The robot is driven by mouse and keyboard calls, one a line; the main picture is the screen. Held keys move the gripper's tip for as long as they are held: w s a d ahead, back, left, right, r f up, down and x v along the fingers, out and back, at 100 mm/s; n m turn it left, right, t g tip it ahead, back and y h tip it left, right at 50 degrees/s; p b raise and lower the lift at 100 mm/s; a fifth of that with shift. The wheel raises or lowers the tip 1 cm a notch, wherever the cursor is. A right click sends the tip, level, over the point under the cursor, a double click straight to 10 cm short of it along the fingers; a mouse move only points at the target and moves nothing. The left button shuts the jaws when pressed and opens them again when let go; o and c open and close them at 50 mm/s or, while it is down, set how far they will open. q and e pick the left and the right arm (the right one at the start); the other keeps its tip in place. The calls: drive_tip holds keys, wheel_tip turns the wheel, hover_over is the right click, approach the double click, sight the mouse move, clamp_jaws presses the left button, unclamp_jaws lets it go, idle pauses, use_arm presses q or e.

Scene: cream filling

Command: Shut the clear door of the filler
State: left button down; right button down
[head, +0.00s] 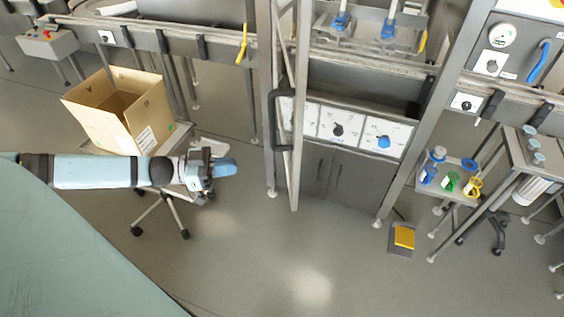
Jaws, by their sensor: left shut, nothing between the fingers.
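The filler (335,78) stands at top centre, a steel frame with blue nozzles (341,20) above and a white panel with knobs (338,128) below. Its clear door seems to stand open on the left side, seen nearly edge-on; the pane itself is hard to make out. A black bar handle (272,120) shows there beside the steel uprights. My left gripper (228,168) reaches in from the left, its blue fingers shut and empty. It is apart from the handle, to its left and lower in the picture. My right gripper is not in view.
An open cardboard box (140,118) sits on a wheeled stand behind my left arm. A yellow pedal (404,236) lies on the floor at right. A small stand with coloured rings (451,184) is farther right. The floor in front of the filler is clear.

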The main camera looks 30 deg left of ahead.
use_arm(q)
drive_tip(key=p+x, duration=0.1)
drive_tip(key=x, duration=1.2)
